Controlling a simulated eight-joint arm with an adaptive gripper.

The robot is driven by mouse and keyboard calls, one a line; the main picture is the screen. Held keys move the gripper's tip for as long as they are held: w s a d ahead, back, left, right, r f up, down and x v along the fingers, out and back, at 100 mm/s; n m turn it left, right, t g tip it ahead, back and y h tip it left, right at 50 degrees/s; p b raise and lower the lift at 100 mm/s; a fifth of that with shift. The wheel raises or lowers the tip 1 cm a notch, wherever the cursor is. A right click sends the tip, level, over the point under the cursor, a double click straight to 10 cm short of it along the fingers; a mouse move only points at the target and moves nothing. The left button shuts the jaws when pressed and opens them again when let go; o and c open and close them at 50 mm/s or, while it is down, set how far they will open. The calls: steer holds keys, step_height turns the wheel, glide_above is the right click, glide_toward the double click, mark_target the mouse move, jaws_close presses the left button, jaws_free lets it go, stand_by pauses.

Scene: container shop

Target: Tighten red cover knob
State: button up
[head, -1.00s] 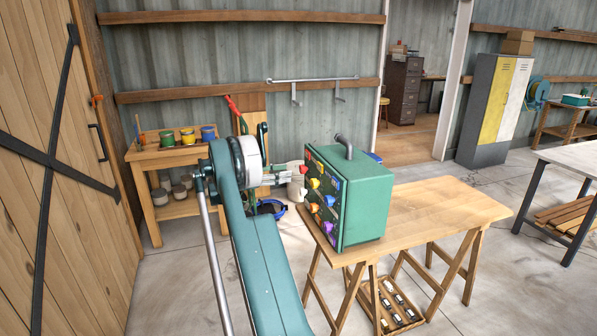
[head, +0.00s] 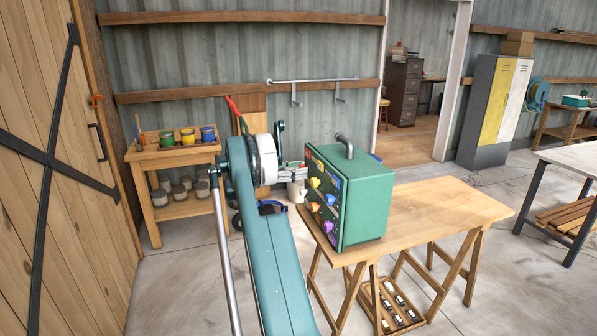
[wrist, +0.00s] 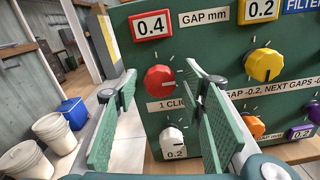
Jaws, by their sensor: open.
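The red cover knob (wrist: 160,82) is on the dark green front panel of the green box (head: 370,205), below a display reading 0.4. In the wrist view my gripper (wrist: 162,82) is open, with one green-padded finger to the left of the red knob and the other to its right. I cannot tell whether the fingers reach past the knob's face; no contact shows.
A white knob (wrist: 172,138) is below the red one. Yellow (wrist: 264,65), orange (wrist: 250,127) and purple (wrist: 299,132) knobs are to the right. The box stands on a wooden table (head: 440,210). White buckets (wrist: 55,132) and a blue bin (wrist: 75,112) stand beyond, left.

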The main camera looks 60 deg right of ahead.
steer(key=c, duration=0.9)
steer(key=shift+m, duration=0.4)
steer(key=m+p, duration=0.2)
steer(key=m, duration=1.5)
steer(key=shift+a+f, duration=0.1)
steer(key=shift+f, duration=0.05)
